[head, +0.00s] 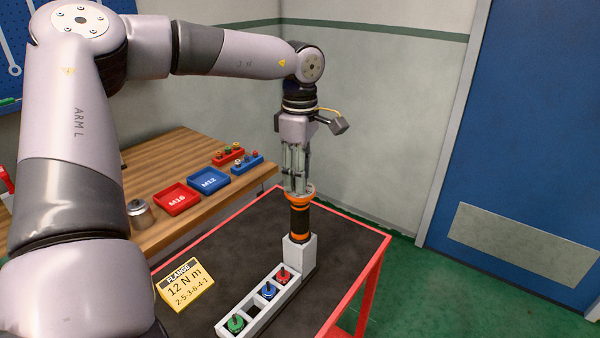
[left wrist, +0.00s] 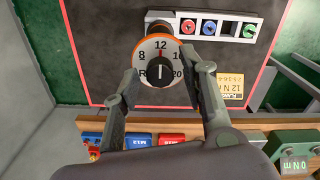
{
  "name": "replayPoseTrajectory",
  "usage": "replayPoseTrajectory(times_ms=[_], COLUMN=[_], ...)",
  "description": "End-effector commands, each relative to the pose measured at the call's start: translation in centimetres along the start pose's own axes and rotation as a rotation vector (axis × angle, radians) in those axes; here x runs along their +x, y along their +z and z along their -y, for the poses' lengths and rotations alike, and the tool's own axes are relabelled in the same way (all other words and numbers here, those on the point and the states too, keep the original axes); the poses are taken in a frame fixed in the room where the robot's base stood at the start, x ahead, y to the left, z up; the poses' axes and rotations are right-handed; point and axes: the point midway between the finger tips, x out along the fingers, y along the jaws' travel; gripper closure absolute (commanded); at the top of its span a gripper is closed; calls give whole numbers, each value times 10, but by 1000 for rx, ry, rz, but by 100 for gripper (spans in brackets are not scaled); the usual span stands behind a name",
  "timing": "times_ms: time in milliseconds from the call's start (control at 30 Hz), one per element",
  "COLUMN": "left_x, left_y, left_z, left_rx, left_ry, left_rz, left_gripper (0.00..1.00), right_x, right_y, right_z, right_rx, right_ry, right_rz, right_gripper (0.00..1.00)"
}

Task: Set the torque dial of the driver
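The torque driver (head: 299,220), black with orange bands, stands upright in a grey holder on the cart. Its round dial face (left wrist: 148,85) shows in the left wrist view, with 8, 12, 16, 20 and an R around a dark centre knob (left wrist: 160,70). A pale line on the knob points up toward the 12, where a red mark shows. My left gripper (head: 297,188) points straight down over the driver's top. In the left wrist view its fingers (left wrist: 161,72) are spread on either side of the dial; contact cannot be told. My right gripper is out of view.
A yellow sign (head: 187,287) reads FLANGE, 12 N m, 2-5-3-6-4-1. The grey holder's rack (head: 252,311) carries green, blue and red bits beside the driver. Red M16 (head: 176,198) and blue M12 (head: 208,181) trays sit on the wooden bench. The cart has red edges (head: 365,285).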

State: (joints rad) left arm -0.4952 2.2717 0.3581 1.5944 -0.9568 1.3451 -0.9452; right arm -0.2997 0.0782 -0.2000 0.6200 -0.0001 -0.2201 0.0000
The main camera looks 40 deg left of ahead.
Motion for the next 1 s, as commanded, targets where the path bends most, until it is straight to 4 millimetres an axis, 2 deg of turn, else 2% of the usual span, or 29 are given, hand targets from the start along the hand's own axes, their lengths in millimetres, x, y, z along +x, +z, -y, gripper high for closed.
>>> replayPoseTrajectory(times_ms=[300,433,567,800,1000], left_x=[0,-10,-32,-83,-112], left_y=[0,0,0,0,0], left_z=[0,-1,-1,-1,-1], left_rx=[0,-1,-1,-2,-1], left_ry=[0,2,5,3,1], left_rz=[0,0,0,-1,0], left_gripper=[56,56,56,56,56], right_x=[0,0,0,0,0], right_y=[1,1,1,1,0], right_z=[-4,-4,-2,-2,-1], right_rx=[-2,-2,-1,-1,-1], right_ry=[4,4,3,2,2], right_rz=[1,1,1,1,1], right_gripper=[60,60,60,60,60])
